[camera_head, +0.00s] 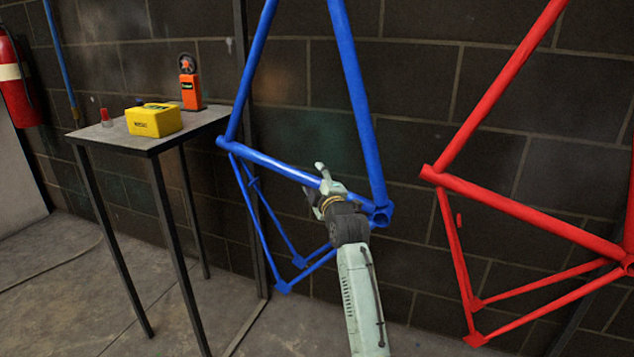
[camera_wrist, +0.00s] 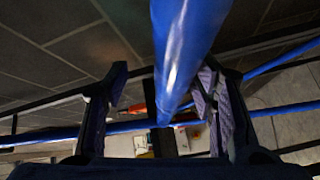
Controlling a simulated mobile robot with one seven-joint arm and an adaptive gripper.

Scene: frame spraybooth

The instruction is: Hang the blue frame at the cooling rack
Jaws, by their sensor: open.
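The blue frame (camera_head: 280,167) hangs in front of the dark block wall, in the middle of the head view. My gripper (camera_head: 322,180) is at the frame's lower sloping tube, near its right end. In the wrist view a blue tube (camera_wrist: 180,50) runs down between the two open fingers of my gripper (camera_wrist: 165,105). The tube is close to the right finger, with a wider gap at the left finger. I cannot tell whether the right finger touches it. The frame's top is cut off in the head view. No cooling rack can be made out for certain.
A red frame (camera_head: 530,200) hangs to the right. A small table (camera_head: 150,143) on the left holds a yellow box (camera_head: 154,120), an orange device (camera_head: 190,91) and a small red-topped item (camera_head: 106,117). A fire extinguisher (camera_head: 14,80) is at the far left. A dark post (camera_head: 243,75) stands behind the blue frame.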

